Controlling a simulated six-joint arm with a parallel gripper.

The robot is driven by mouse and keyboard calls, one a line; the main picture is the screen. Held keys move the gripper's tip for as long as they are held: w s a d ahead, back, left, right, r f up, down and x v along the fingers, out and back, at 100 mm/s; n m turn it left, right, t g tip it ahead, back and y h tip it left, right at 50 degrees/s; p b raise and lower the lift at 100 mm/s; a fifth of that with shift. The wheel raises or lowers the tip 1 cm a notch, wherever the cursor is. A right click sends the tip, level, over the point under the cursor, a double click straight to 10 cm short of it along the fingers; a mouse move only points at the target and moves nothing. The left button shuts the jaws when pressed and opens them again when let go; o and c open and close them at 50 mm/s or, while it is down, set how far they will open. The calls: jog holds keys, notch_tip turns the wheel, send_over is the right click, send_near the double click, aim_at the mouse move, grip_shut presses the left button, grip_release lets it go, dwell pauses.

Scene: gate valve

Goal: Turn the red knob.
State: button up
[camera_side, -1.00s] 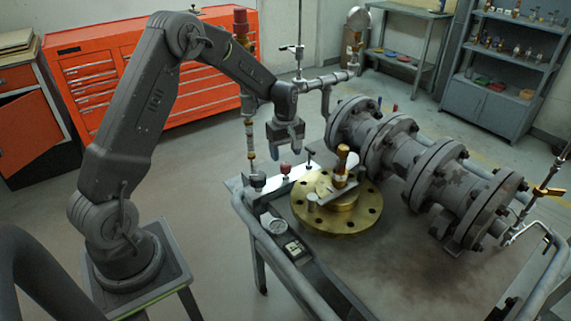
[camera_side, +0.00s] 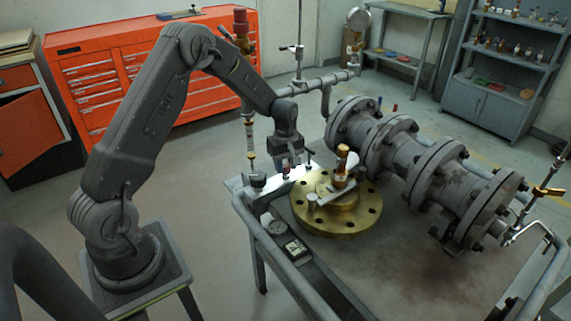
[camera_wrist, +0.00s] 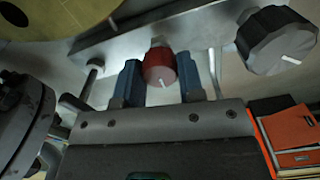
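The red knob (camera_wrist: 159,67) sits on a metal bar (camera_wrist: 110,45), with a white pointer mark on its face. In the wrist view my gripper (camera_wrist: 160,80) has its two blue fingers spread, one on each side of the knob. The gaps beside the knob look small, and I cannot tell whether either finger touches it. In the side view my gripper (camera_side: 289,163) points down at the bar, and the red knob (camera_side: 286,172) is mostly hidden by it.
A black knob (camera_wrist: 277,40) is on the same bar, to the right in the wrist view. A brass flange (camera_side: 330,222) with a lever stands beside the bar. A large grey flanged pipe (camera_side: 410,160) lies to the right. A red tool chest (camera_side: 110,85) stands behind.

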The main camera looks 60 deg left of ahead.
jog(key=c, duration=0.4)
jog(key=shift+o, duration=0.2)
jog(key=shift+m, duration=0.4)
jog(key=m, duration=1.7)
